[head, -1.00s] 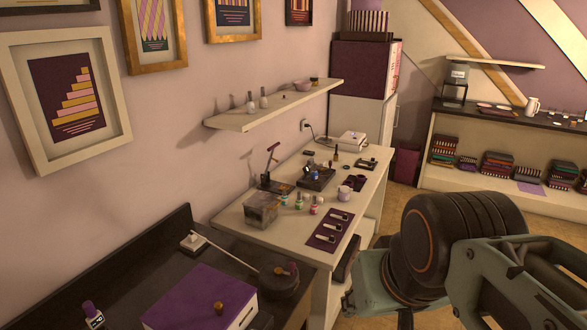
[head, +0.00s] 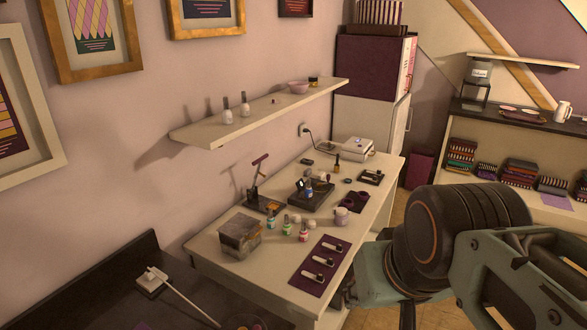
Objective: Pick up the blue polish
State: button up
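A small bottle that looks blue, with a pale cap, stands on a black tray (head: 322,194) in the middle of the white table; I take it as the blue polish (head: 308,191). In front of it stand several more small bottles: a teal-looking one (head: 270,222), a green one (head: 286,229) and a red one (head: 303,235). My arm fills the lower right of the head view, to the right of the table and nearer to me. My gripper's fingers cannot be made out.
A clear box (head: 241,236) stands left of the bottles. A purple mat (head: 319,264) with several small items lies in front. A lamp-like stand (head: 260,190) rises behind. A wall shelf (head: 262,112) hangs above the table (head: 212,243). A dark counter (head: 95,285) is nearer, lower left.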

aim_at(308, 192)
jog(key=i+l, duration=0.65)
jog(key=i+j+u, duration=0.05)
jog(key=i, duration=0.05)
